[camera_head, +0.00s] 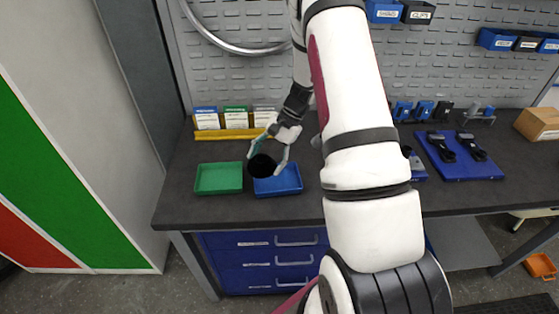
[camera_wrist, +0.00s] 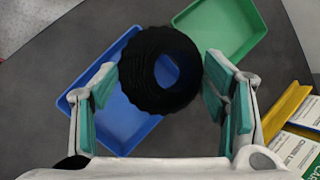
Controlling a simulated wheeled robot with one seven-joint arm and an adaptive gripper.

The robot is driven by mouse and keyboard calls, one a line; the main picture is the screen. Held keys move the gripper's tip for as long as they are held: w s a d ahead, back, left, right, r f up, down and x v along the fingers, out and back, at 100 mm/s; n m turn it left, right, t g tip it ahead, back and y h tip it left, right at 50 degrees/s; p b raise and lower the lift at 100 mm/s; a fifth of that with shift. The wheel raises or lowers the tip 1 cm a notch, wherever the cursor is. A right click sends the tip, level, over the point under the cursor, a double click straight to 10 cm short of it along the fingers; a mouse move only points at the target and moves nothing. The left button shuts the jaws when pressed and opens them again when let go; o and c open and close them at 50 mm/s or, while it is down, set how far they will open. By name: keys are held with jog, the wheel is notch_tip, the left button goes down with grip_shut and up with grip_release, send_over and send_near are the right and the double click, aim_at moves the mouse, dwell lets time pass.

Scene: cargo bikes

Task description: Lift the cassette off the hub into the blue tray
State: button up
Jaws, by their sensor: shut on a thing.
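The cassette (camera_head: 262,166) is a black toothed cylinder with a round hole through it. It also shows in the wrist view (camera_wrist: 143,72), between the teal finger pads. My gripper (camera_head: 268,158) is shut on it and holds it over the blue tray (camera_head: 289,184). The blue tray shows below the cassette in the wrist view (camera_wrist: 128,128), and its floor is seen through the hole. I cannot tell the exact height of the cassette above the tray. I cannot make out the hub; my arm hides part of the bench.
A green tray (camera_head: 219,179) stands just left of the blue tray. A yellow rack (camera_head: 228,133) with labelled boxes stands behind them. A blue mat (camera_head: 459,160) with black tools and a cardboard box (camera_head: 538,123) lie at right. Bench front left is clear.

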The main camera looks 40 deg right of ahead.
aim_at(275, 166)
jog(key=s+d+m, duration=0.1)
jog(key=s+d+m+t, duration=0.1)
jog(key=d, duration=0.1)
jog(key=shift+s+f, duration=0.15)
jog(key=shift+s, duration=0.05)
jog(key=shift+s+d+f+m+t, duration=0.15)
jog(key=shift+d+f+m+t, duration=0.15)
jog(key=shift+m, duration=0.2)
jog(key=shift+f+b, duration=0.85)
jog(key=shift+f, duration=1.8)
jog(key=shift+f, duration=0.45)
jog(key=o, duration=1.5)
